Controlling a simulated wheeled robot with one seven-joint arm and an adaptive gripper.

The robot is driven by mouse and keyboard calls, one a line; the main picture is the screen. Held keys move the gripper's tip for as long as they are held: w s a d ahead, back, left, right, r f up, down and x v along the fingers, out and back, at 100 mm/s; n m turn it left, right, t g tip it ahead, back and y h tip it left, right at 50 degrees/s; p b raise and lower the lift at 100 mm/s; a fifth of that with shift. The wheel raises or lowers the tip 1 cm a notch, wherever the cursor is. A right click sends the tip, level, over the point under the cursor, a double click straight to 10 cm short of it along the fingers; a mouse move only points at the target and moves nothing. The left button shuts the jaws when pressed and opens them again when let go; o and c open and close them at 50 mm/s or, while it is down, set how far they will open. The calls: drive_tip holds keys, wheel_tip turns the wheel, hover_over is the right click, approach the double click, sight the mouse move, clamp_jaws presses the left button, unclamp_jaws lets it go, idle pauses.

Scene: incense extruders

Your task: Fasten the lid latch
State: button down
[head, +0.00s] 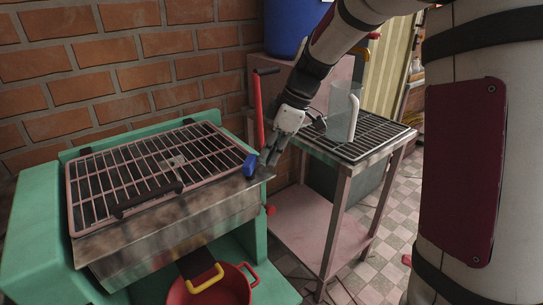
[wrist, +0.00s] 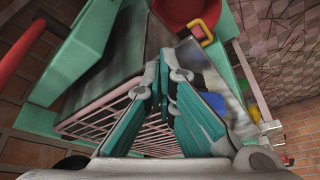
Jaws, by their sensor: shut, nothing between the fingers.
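A pink grille lid (head: 112,171) with a black handle (head: 147,200) lies flat over the top of a green-framed machine. A blue latch-like piece (head: 249,165) sits at the machine's right front corner. My gripper (head: 267,160) is shut and empty, just right of the blue piece; I cannot tell whether they touch. In the wrist view my gripper's teal fingers (wrist: 164,68) come together at their tips. The blue piece (wrist: 214,106) shows partly behind the right finger there, and the pink grille (wrist: 120,120) shows behind the left finger.
A red lever (head: 258,110) stands upright behind my gripper. A pink side table (head: 309,214) with a grated top holds a clear pitcher (head: 343,112) at right. A red pot (head: 222,290) sits below the machine's front. A brick wall (head: 110,75) closes the back.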

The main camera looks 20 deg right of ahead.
drive_tip(key=shift+w+a+n, duration=0.1)
drive_tip(key=shift+w+n, duration=0.1)
drive_tip(key=shift+n, duration=0.3)
drive_tip(key=shift+w+a+n+g, duration=0.2)
drive_tip(key=shift+w+n+g, duration=0.2)
drive_tip(key=shift+n, duration=0.3)
idle(0.4)
drive_tip(key=shift+s+d, duration=0.1)
